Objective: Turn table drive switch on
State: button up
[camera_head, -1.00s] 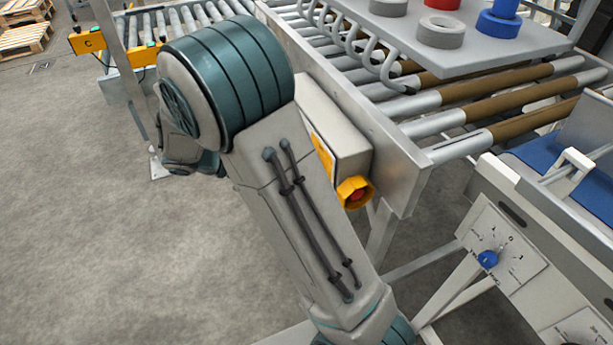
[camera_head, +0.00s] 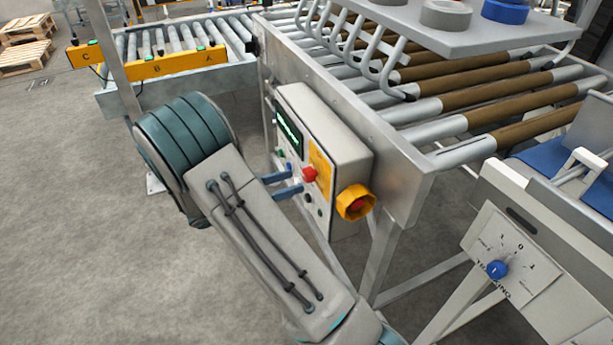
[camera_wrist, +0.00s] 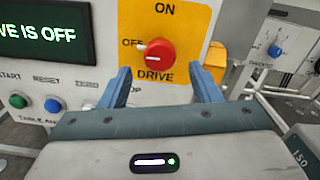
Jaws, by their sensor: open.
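The red drive switch (camera_wrist: 157,52) sits on a yellow plate (camera_wrist: 190,20) marked ON at the top, OFF at the left and DRIVE below. Its pale mark points left toward OFF. The switch also shows in the head view (camera_head: 309,174). A dark display (camera_wrist: 45,33) left of it reads "VE IS OFF", its start cut off. My gripper (camera_wrist: 164,76) is open, its two blue fingers on either side below the switch and apart from it. In the head view my gripper (camera_head: 296,182) points at the front of the control box (camera_head: 335,135).
Green (camera_wrist: 17,101) and blue (camera_wrist: 52,105) buttons sit left of my fingers. A yellow-collared red button (camera_head: 355,202) sticks out from the box's side. The roller conveyor (camera_head: 440,105) stands behind, and another machine with a blue knob (camera_head: 497,270) is at the right.

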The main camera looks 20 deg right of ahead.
aim_at(304, 178)
jog(key=shift+d, duration=2.6)
jog(key=c, duration=1)
